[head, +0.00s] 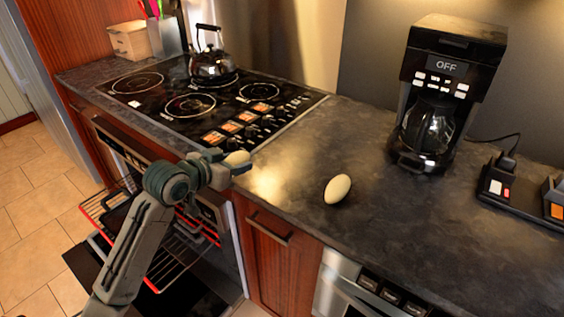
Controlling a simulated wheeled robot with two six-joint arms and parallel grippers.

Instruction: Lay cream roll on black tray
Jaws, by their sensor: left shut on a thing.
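My left gripper (232,161) is at the front edge of the counter, below the cooktop. It is shut on a small rounded cream piece, the cream roll (238,157), partly hidden by the fingers. A second cream, egg-shaped piece (337,188) lies on the dark counter to the right, apart from the gripper. I cannot tell for sure which surface is the black tray; a dark flat panel (88,264) shows low at the left by the open oven. My right gripper is not in view.
The oven below is open, with red-edged wire racks (172,262) out. A black cooktop (205,100) bears a kettle (212,64). A coffee maker (447,90) and black low holders (512,185) stand at the right. The middle counter is mostly clear.

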